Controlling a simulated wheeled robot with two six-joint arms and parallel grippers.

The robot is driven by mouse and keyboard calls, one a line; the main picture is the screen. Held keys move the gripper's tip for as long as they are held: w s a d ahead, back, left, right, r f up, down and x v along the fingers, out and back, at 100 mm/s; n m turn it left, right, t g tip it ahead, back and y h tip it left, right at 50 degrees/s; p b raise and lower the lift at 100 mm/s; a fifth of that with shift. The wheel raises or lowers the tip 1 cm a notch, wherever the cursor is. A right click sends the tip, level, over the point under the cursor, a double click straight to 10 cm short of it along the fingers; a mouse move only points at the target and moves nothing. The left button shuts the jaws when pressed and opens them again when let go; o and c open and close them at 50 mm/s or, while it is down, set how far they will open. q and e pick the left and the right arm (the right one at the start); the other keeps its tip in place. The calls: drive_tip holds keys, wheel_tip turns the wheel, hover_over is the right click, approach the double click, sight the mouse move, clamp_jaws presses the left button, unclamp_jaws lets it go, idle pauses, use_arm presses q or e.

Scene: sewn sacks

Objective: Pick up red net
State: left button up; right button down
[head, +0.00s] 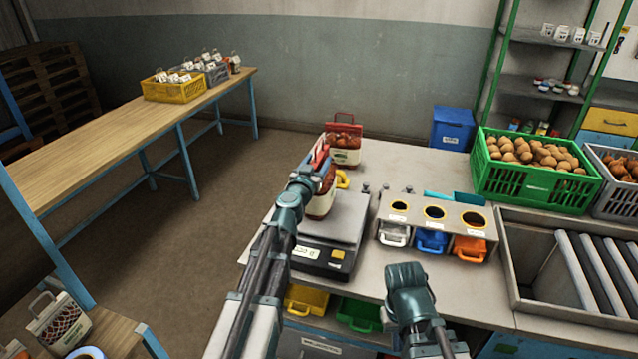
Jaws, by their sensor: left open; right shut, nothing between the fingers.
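A sack with a red top, brown contents and a white lower band (320,205) stands on the scale (336,228). My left gripper (322,165) is open at its upper part and hides some of it; I cannot tell whether they touch. A second sack with a red top and red handle (343,146) stands upright behind it on the bench. A white sack with a dark reddish mesh window (62,325) stands on a low wooden surface at the lower left. My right gripper (405,273) is shut and empty, in front of the sorting box.
A box with three round holes (416,210) and coloured drawers stands right of the scale. A green crate of potatoes (527,180) and a roller tray (530,285) fill the bench's right side. A wooden table (110,130) with a yellow crate (172,92) is at left.

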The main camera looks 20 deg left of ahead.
use_arm(q)
drive_tip(key=shift+w+f, duration=0.1)
drive_tip(key=shift+w, duration=0.8)
drive_tip(key=shift+s, duration=0.15)
drive_tip(key=shift+c, duration=0.2)
clamp_jaws()
